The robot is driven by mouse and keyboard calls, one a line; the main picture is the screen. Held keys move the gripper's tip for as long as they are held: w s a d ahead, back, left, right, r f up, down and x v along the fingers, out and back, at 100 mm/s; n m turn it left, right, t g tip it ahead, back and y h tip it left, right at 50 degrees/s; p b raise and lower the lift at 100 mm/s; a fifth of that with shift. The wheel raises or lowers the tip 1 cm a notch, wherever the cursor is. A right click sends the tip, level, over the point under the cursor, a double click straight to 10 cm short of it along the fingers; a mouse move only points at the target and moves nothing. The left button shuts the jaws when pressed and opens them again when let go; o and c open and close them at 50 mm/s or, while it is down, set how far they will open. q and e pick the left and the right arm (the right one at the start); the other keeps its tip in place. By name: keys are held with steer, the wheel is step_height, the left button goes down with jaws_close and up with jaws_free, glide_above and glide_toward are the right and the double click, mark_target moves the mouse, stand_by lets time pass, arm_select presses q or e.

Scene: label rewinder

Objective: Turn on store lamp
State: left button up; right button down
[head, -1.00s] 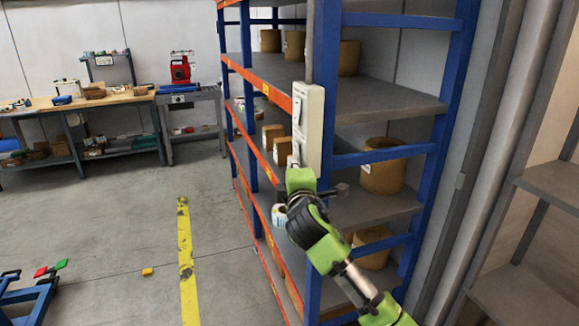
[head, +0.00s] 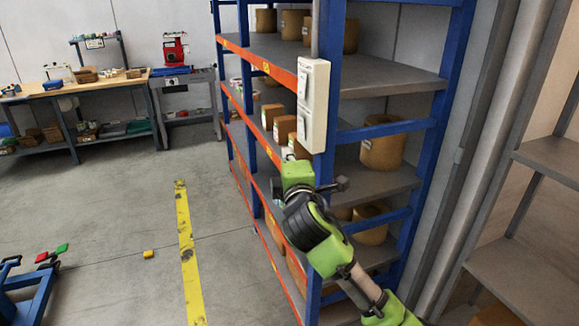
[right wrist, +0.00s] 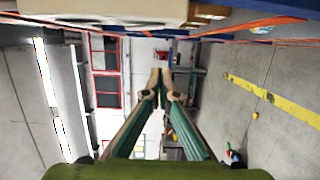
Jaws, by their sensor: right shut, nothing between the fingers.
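A white switch box (head: 313,104) is mounted upright on the blue front post of the shelving in the head view. Two rocker switches show on its left-facing side, an upper one (head: 304,82) and a lower one (head: 302,124). I cannot tell which way they are set. A pale surface, apparently the box's (right wrist: 100,10), crosses the top of the right wrist view. My right gripper (right wrist: 161,72) is shut and empty, with its fingertips together. In the head view the right gripper (head: 289,153) is just below the box's lower end, partly hidden by its wrist. My left gripper is out of view.
The blue and orange shelving (head: 390,82) holds brown rolls (head: 382,150) and boxes. A grey post stands to its right. A workbench (head: 75,92) is at the back left. The floor beside the yellow line (head: 186,240) is mostly clear.

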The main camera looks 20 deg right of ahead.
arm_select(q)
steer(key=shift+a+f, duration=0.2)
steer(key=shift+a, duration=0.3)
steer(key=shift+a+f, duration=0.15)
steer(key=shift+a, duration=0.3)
arm_select(e)
steer(key=v, duration=0.3)
steer(key=shift+s+a, duration=0.1)
steer(key=shift+s, duration=0.1)
steer(key=shift+f, duration=0.1)
